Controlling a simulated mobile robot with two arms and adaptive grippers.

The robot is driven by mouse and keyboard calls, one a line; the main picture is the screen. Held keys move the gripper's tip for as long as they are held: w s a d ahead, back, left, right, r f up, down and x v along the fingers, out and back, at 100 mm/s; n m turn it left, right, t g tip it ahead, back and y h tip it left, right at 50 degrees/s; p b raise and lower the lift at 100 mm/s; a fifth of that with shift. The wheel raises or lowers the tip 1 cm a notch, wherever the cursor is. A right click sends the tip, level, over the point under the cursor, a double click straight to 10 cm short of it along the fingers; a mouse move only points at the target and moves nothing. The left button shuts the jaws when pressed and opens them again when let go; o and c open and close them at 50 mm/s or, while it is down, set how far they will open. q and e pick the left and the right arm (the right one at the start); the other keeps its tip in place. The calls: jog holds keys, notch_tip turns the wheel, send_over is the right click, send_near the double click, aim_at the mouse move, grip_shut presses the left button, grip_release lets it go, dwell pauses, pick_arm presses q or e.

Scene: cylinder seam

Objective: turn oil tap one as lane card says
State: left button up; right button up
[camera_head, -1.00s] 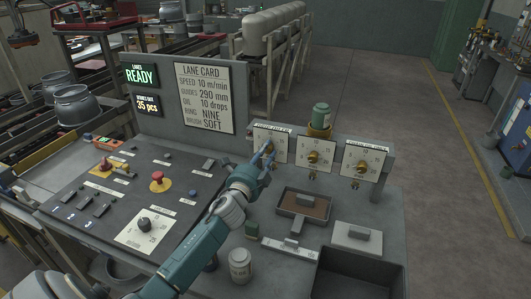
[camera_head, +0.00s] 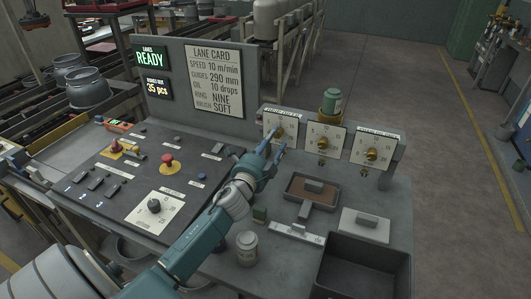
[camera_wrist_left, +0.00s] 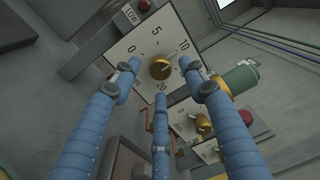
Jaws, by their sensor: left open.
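Oil tap one is the leftmost of three dials, a white plate (camera_head: 271,121) with a brass knob (camera_head: 280,132). In the left wrist view its plate (camera_wrist_left: 129,47) carries numbers including 0, 5 and 10, and the brass knob (camera_wrist_left: 160,67) shows near its middle. A thin mark by the knob seems to point close to 10; I cannot read it surely. My left gripper (camera_head: 274,148) is open in front of this dial, its blue fingers (camera_wrist_left: 160,98) spread below and beside the knob, apparently not gripping it. The lane card (camera_head: 216,80) reads oil 10 drops. My right gripper is not in view.
Two more dials stand to the right, with knobs (camera_head: 323,144) and (camera_head: 371,154). A green-capped oil cup (camera_head: 331,101) sits above the middle one. On the desk are a brown-lined tray (camera_head: 296,196), a jar (camera_head: 247,248), a grey bin (camera_head: 334,242) and a red button (camera_head: 167,160).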

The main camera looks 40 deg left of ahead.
pick_arm(q)
jog(key=v, duration=0.9)
jog(key=shift+s, duration=0.2)
